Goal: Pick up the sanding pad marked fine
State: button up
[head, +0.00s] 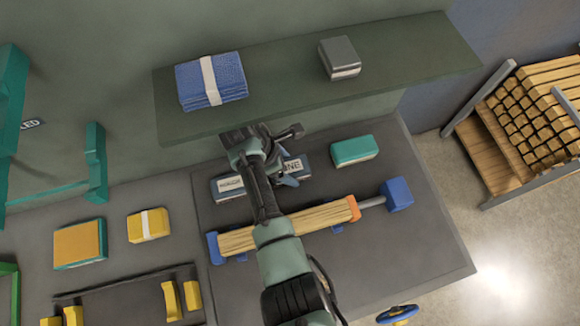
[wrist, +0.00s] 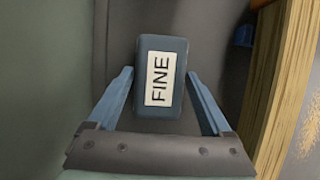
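The sanding pad marked FINE (wrist: 173,108) is a dark blue-grey block with a white label. It lies on the bench, and in the head view (head: 304,170) my arm hides part of it. My gripper (wrist: 160,76) is open, with one blue finger on each side of the pad in the wrist view. A gap shows between the pad and the fingers; I cannot tell the height of the tips. In the head view my gripper (head: 287,181) is over the pad's near side. A second blue-grey pad (head: 225,195) with a white label, too small to read surely, lies left of it.
A teal block (head: 354,151) lies right of the pads. A clamp holding wooden strips (head: 325,216) lies just in front. A shelf (head: 290,95) overhangs behind, bearing a blue cloth stack (head: 205,85) and a grey block (head: 340,57). The bench's right front (head: 425,255) is clear.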

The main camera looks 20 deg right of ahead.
jog(key=c, duration=1)
jog(key=shift+c, duration=0.2)
